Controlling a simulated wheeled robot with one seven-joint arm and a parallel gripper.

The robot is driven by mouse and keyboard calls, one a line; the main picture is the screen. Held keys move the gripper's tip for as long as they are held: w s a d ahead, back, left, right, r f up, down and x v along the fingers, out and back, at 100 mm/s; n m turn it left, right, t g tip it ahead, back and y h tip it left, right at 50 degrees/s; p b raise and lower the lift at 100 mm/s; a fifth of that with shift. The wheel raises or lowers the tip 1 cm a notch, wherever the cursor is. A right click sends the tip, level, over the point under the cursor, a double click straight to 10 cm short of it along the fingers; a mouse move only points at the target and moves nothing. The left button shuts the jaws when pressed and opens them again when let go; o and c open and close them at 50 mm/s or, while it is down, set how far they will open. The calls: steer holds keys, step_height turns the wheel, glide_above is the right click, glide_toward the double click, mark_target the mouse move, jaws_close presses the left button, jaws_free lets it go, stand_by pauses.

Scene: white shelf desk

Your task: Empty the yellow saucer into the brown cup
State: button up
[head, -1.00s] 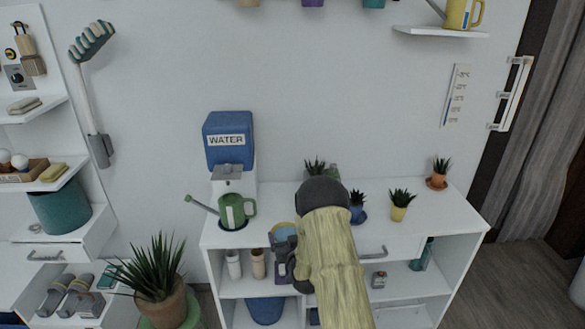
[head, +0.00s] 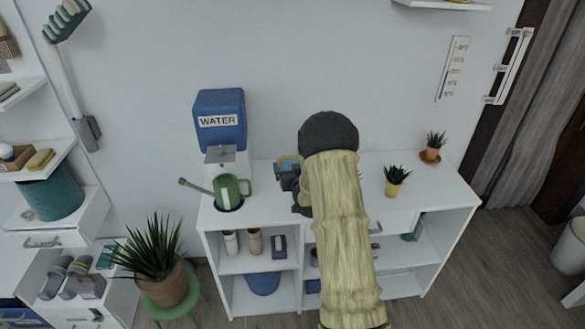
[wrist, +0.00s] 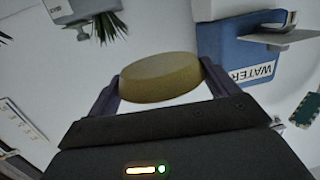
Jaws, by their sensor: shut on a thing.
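My gripper (head: 288,174) is shut on the yellow saucer (head: 286,158), beside the green watering can and above the white desk's top. A tan-brown cup (head: 254,241) stands upright on the shelf under the desk top, below and left of my gripper. The inside of the cup is too small to make out. My arm hides part of the desk.
A white cup (head: 231,242) and a purple object (head: 279,246) flank the brown cup. The green watering can (head: 231,191) stands under the blue water tank (head: 220,120). Potted plants (head: 395,180) stand on the right of the desk top (head: 355,205). The desk top overhangs the shelf.

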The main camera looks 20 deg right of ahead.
steer(key=shift+d+f+m, duration=0.1)
steer(key=shift+f+m, duration=0.15)
steer(key=shift+m, duration=0.25)
steer(key=shift+f+m+g+y+p, duration=0.4)
steer(key=shift+f+m+y+p, duration=0.15)
steer(key=shift+f+m, duration=0.3)
steer(key=shift+r, duration=0.1)
steer(key=shift+d, duration=0.1)
steer(key=shift+m, duration=0.25)
stand_by(0.5)
steer(key=shift+f+y, duration=0.25)
stand_by(1.2)
steer(key=shift+f+m+b, duration=0.15)
steer(key=shift+m+b, duration=0.15)
stand_by(0.8)
